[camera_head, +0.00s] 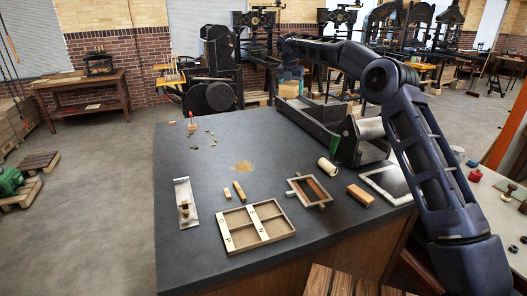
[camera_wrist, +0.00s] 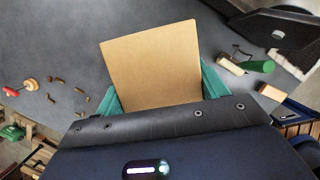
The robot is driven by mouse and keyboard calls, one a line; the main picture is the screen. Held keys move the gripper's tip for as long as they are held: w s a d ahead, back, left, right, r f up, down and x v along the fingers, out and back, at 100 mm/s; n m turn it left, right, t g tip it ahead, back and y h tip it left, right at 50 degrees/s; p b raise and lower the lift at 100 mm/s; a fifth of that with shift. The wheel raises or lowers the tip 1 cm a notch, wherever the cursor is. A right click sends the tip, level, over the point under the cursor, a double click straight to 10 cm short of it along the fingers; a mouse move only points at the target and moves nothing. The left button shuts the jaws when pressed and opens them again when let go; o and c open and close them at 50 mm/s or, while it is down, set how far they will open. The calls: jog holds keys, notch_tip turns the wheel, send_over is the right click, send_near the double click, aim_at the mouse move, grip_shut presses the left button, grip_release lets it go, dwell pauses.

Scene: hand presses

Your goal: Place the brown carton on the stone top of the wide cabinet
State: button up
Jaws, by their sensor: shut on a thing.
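My gripper (camera_wrist: 160,88) is shut on the brown carton (camera_wrist: 150,60), which sits between its two green fingers in the wrist view. The carton's flat tan face is towards the camera and its lower end is hidden by the gripper. In the head view the carton (camera_head: 288,90) shows small below my gripper, at the far edge of the wide cabinet's dark stone top (camera_head: 200,220). The stone top (camera_wrist: 60,40) also lies behind the carton in the wrist view. I cannot tell whether the carton touches it.
A metal hand press (camera_head: 320,125) stands on the right of the top. A divided wooden tray (camera_head: 255,226), a small wooden frame (camera_head: 309,191), a wooden block (camera_head: 360,194) and a metal plate (camera_head: 185,203) lie near the front. The back-left middle is mostly clear, with small pieces (camera_head: 213,137) scattered there.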

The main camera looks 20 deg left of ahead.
jog(key=s+a+n+y, duration=0.2)
jog(key=s+a+n, duration=0.3)
jog(key=s+a, duration=1.1)
send_over(246, 159)
jog(key=shift+h, duration=0.3)
jog(key=f, duration=2.4)
jog(key=shift+s+d+f, duration=0.25)
jog(key=shift+s, duration=0.05)
jog(key=shift+f, duration=3.3)
jog(key=shift+f, duration=0.1)
jog(key=o, duration=1.1)
jog(key=v, duration=1.2)
jog(key=shift+w+d, duration=0.1)
